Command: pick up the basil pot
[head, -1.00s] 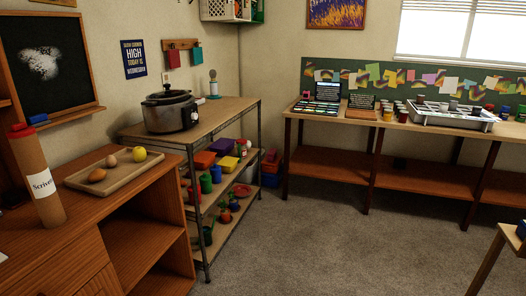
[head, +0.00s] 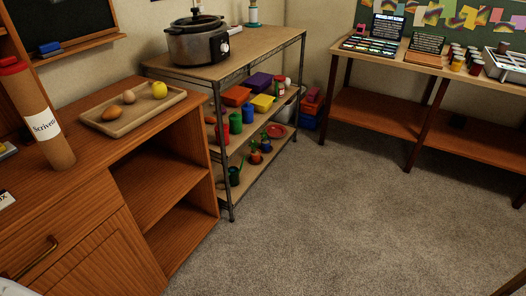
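On the lower shelf of the metal rack (head: 251,172) stand small reddish pots with green plants. One plant pot (head: 256,158) is nearer and another plant pot (head: 266,146) is just behind it. They are too small to tell whether either is the basil pot. A dark green watering can (head: 234,176) stands in front of them, and a red dish (head: 276,131) lies behind. Neither of my grippers is in view.
The rack's middle shelf holds bins and cups, including a yellow box (head: 262,103). A slow cooker (head: 197,40) stands on top. A wooden desk (head: 110,180) with a tray (head: 130,121) is at left. The carpet (head: 340,215) before the rack is clear.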

